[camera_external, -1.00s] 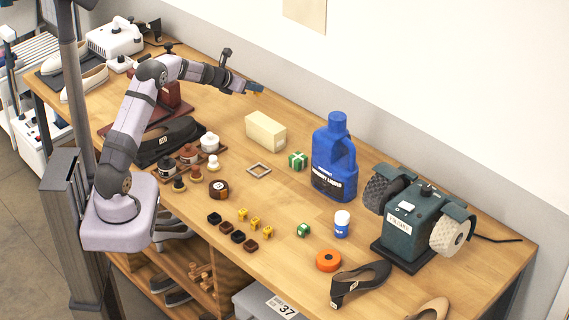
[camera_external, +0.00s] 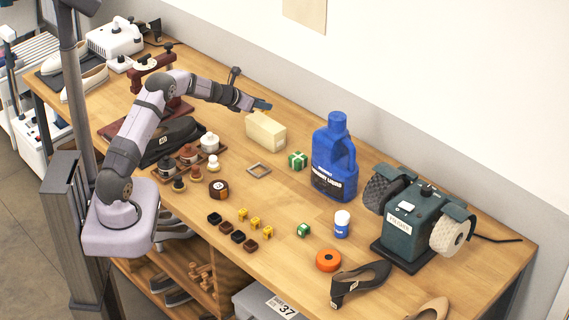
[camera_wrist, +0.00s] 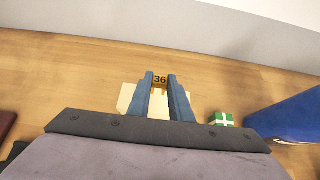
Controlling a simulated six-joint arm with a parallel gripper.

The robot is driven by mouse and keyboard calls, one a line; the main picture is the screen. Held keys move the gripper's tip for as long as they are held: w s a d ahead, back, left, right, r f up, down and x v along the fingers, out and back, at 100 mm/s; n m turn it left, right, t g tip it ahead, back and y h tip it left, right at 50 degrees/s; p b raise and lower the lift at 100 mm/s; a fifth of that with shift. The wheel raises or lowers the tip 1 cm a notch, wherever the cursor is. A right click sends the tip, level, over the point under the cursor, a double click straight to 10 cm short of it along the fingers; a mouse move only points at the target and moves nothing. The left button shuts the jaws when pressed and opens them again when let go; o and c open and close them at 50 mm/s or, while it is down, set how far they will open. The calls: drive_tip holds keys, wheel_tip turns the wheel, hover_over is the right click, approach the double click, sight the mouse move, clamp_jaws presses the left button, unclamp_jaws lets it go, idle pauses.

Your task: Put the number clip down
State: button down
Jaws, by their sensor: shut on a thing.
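The number clip (camera_wrist: 160,80) is a small orange-yellow piece marked 36. In the wrist view it sits between the tips of my two blue fingers. My gripper (camera_wrist: 160,82) is shut on it. In the external view my gripper (camera_external: 264,105) is in the air above or just behind the cream block (camera_external: 265,132); the clip is too small to make out there. The cream block also shows in the wrist view (camera_wrist: 127,98), below and partly behind my fingers. I cannot tell how high the clip is above the bench.
A green gift box with white ribbon (camera_external: 297,160) and a tall blue laundry jug (camera_external: 335,160) stand right of the block. A square frame (camera_external: 259,170) lies in front. The wooden bench (camera_external: 230,125) is clear behind and left of the block.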

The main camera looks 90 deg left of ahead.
drive_tip(key=shift+f+b, duration=0.55)
drive_tip(key=shift+f, duration=1.25)
drive_tip(key=shift+f+b, duration=0.25)
drive_tip(key=shift+b, duration=0.05)
drive_tip(key=c, duration=1.6)
unclamp_jaws()
drive_tip(key=shift+r, duration=0.1)
drive_tip(key=shift+r, duration=0.1)
drive_tip(key=shift+r+p, duration=0.15)
drive_tip(key=shift+p, duration=0.2)
drive_tip(key=shift+s+d+r+b, duration=0.2)
drive_tip(key=shift+s+d+b, duration=0.15)
drive_tip(key=shift+b, duration=0.15)
drive_tip(key=b+v, duration=0.2)
drive_tip(key=v, duration=0.9)
drive_tip(key=shift+w+b, duration=0.1)
drive_tip(key=shift+b, duration=0.3)
